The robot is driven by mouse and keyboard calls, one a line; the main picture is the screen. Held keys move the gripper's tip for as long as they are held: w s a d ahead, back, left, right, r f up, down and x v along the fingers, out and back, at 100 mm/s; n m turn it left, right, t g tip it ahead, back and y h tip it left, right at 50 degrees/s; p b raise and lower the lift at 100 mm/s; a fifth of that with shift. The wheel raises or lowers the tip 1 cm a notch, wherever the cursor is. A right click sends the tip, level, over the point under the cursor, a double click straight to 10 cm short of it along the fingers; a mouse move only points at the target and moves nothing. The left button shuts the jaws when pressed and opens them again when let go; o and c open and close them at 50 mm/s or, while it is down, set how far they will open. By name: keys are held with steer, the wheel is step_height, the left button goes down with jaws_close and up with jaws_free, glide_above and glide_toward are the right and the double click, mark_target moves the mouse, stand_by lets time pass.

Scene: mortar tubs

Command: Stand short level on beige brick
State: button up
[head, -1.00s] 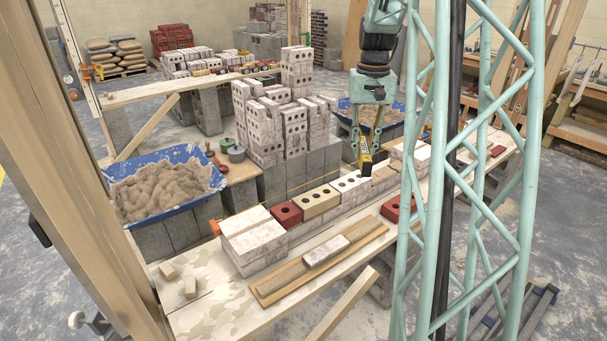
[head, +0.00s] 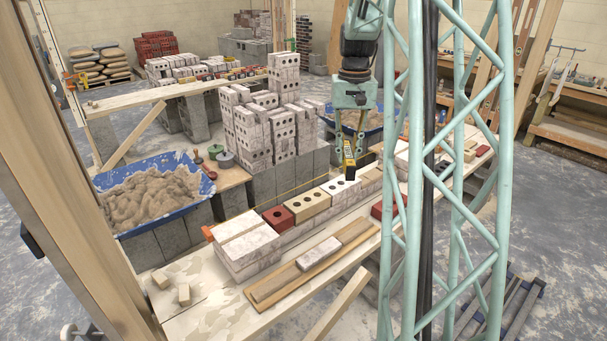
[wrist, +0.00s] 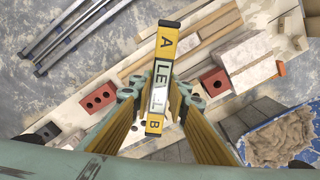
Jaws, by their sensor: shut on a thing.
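My gripper (head: 350,140) is shut on the short yellow level (head: 349,160), above the row of bricks. In the wrist view the level (wrist: 160,75) shows its lettered face lengthwise between the fingers, with end A reaching out beyond them. In the head view it hangs over the white holed brick, and its clearance is hard to judge. The beige brick (head: 308,207) with dark holes sits in the row between a red brick (head: 278,218) and the white brick (head: 341,189), left of the level. In the wrist view the fingers seem to hide the beige brick.
Another beige brick (head: 370,180) lies right of the white one. A separate red brick (head: 386,208) lies in front. A pale block (head: 318,252) rests on planks. Tall brick stacks (head: 262,130) and a blue mortar tub (head: 150,190) stand behind and left.

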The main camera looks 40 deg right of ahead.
steer(key=w+d+f+m+p, duration=0.2)
steer(key=w+f+m+p, duration=0.5)
steer(key=w+f, duration=1.3)
steer(key=w+m, duration=0.3)
steer(key=shift+w+p, duration=0.3)
steer(key=shift+p, duration=0.1)
steer(key=shift+f, duration=0.15)
steer(key=shift+f+b, duration=1)
steer(key=shift+f, duration=1.9)
steer(key=shift+f, duration=0.4)
steer(key=o, duration=1)
